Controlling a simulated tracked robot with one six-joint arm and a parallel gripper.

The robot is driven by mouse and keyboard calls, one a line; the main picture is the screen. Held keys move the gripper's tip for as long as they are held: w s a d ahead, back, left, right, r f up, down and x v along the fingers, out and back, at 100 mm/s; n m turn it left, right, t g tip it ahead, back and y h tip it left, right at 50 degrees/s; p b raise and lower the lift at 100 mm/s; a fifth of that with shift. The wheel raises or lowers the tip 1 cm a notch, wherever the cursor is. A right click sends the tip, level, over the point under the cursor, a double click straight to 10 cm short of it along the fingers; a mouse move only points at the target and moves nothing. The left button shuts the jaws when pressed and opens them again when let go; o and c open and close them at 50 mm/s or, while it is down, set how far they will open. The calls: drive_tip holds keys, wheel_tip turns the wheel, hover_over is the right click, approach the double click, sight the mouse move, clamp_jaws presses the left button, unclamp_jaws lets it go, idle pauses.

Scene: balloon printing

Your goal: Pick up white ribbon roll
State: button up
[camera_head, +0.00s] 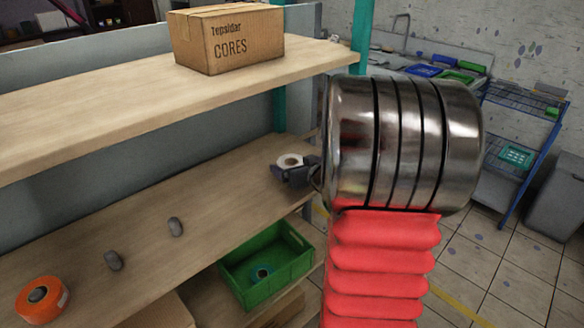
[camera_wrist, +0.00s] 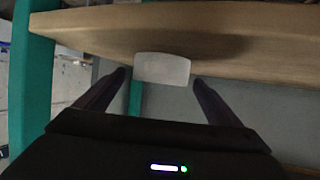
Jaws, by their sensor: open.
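The white ribbon roll (camera_head: 290,161) sits toward the right end of the middle wooden shelf (camera_head: 222,184). My gripper (camera_head: 291,173) is right at the roll in the head view, with its dark jaws partly hiding the roll's lower side. In the wrist view, the roll (camera_wrist: 162,68) shows as a pale rounded block centred between the two dark fingers of my open gripper (camera_wrist: 160,79). A gap shows between each fingertip and the roll, so the jaws are not shut on it.
A cardboard box (camera_head: 228,38) stands on the upper shelf. A green crate (camera_head: 266,264) is below. A teal post (camera_wrist: 32,70) stands left in the wrist view.

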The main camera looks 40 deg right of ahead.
sight(289, 162)
drive_tip(key=shift+x, duration=1.9)
drive_tip(key=shift+s+f, duration=0.1)
drive_tip(key=shift+c, duration=0.5)
drive_tip(key=c, duration=1.1)
